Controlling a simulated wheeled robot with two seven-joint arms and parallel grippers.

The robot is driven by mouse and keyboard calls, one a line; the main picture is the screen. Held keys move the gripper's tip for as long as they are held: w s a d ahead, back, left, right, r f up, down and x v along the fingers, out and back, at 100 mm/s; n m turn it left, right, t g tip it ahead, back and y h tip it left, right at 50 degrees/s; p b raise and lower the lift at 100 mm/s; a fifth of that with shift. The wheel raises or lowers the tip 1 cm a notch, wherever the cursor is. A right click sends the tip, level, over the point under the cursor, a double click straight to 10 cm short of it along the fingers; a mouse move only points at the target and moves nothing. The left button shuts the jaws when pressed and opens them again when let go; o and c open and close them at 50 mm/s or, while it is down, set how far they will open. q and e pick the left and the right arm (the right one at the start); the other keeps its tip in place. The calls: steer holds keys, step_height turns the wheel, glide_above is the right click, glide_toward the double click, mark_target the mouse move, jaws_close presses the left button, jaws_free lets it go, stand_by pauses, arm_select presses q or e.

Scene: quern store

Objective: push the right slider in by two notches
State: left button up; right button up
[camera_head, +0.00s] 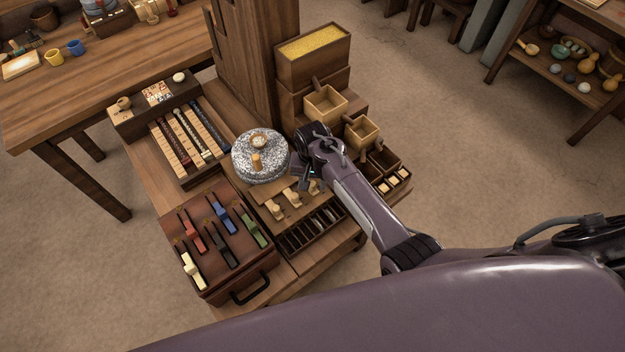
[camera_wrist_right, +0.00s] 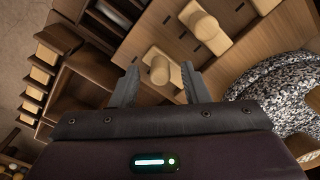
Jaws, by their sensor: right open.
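Three pale wooden sliders sit in a row on a wooden board in front of the stone quern. The right slider (camera_head: 314,187) is partly hidden by my right gripper (camera_head: 304,184) in the head view. In the right wrist view, my right gripper (camera_wrist_right: 158,86) is open, and the pale knob of the right slider (camera_wrist_right: 158,68) shows between its fingertips in the picture. I cannot tell whether either finger touches it. The middle slider (camera_head: 293,197) and left slider (camera_head: 278,211) stand clear of the gripper. My left gripper is not in view.
The speckled stone quern (camera_head: 260,168) stands close behind the sliders. A slotted dark rack (camera_head: 310,232) lies in front. Wooden boxes (camera_head: 326,103) stand at the back right. A brown case with coloured handles (camera_head: 219,240) lies to the left.

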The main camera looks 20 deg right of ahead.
jaws_close()
steer(key=shift+w+a+f+b, duration=0.1)
steer(key=shift+w+a+b, duration=0.25)
steer(key=shift+w, duration=0.35)
steer(key=shift+w+a+b, duration=0.15)
steer(key=shift+w+b, duration=0.3)
steer(key=shift+w, duration=0.2)
steer(key=shift+r, duration=0.2)
steer(key=shift+c, duration=1.8)
jaws_free()
steer(key=o, duration=0.4)
steer(key=shift+w+f, duration=0.15)
steer(key=shift+c, duration=0.2)
step_height(320, 180, up, 8)
